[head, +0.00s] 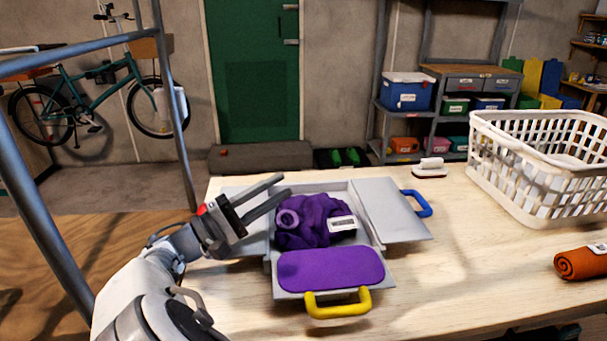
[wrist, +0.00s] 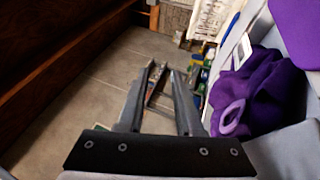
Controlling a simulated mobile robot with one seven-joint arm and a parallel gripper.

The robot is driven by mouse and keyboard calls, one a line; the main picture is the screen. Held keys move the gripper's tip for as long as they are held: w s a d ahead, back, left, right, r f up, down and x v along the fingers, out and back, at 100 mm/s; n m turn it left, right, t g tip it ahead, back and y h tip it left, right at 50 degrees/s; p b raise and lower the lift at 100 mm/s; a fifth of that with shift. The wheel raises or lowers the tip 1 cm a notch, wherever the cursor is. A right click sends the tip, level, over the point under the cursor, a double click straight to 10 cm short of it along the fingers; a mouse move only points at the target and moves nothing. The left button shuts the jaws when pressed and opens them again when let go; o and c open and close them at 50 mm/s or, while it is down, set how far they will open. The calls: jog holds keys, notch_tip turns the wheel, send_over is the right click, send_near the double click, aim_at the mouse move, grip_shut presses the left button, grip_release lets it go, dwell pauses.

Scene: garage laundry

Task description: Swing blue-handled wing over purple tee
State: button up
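The purple tee (head: 312,222) lies bunched up in the middle of a grey folding board, with a white barcode label on it. It also shows at the right of the wrist view (wrist: 262,92). The wing (head: 388,208) with the blue handle (head: 417,203) lies flat, opened out to the right of the tee. The front flap has a purple pad (head: 330,270) and a yellow handle (head: 338,303) and lies out toward me. My gripper (head: 278,192) is open and empty, in the air above the board's left side, left of the tee.
A white laundry basket (head: 540,160) stands at the table's right. A rolled orange cloth (head: 580,263) lies at the right front edge. A metal frame post (head: 172,100) stands left of the table.

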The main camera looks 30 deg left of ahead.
jog(key=shift+s+a, duration=0.45)
jog(key=shift+s, duration=0.25)
jog(key=shift+s+a, duration=0.4)
jog(key=shift+s, duration=0.3)
